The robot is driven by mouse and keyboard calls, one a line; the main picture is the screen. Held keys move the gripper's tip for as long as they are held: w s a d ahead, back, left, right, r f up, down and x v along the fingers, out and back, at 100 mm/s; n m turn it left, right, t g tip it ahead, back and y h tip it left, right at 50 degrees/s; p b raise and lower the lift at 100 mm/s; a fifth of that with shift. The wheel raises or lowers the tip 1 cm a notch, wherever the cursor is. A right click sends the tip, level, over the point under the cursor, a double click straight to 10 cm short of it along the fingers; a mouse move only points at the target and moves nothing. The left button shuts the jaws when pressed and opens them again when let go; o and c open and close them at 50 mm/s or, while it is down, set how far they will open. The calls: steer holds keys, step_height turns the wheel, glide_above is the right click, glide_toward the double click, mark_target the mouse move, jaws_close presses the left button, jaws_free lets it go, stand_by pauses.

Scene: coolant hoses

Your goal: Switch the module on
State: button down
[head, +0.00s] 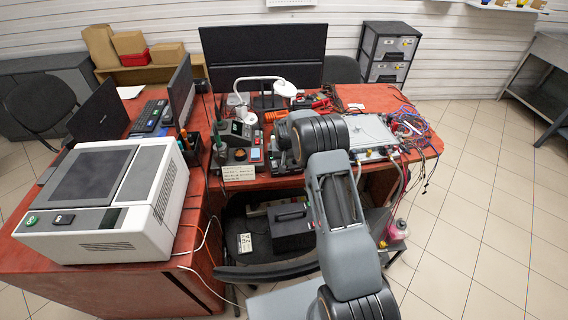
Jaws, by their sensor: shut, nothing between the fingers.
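Tangled coloured wires (408,122) lie right of the silver box. A soldering station (240,133) and a white lamp (283,88) stand left of my arm. A large white machine (105,205) fills the left desk. A chair (270,268) stands in front. The tiled floor at right is clear.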

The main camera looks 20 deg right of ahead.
steer(key=shift+f, duration=0.35)
steer(key=shift+r+p, duration=1.45)
steer(key=shift+r, duration=2.1)
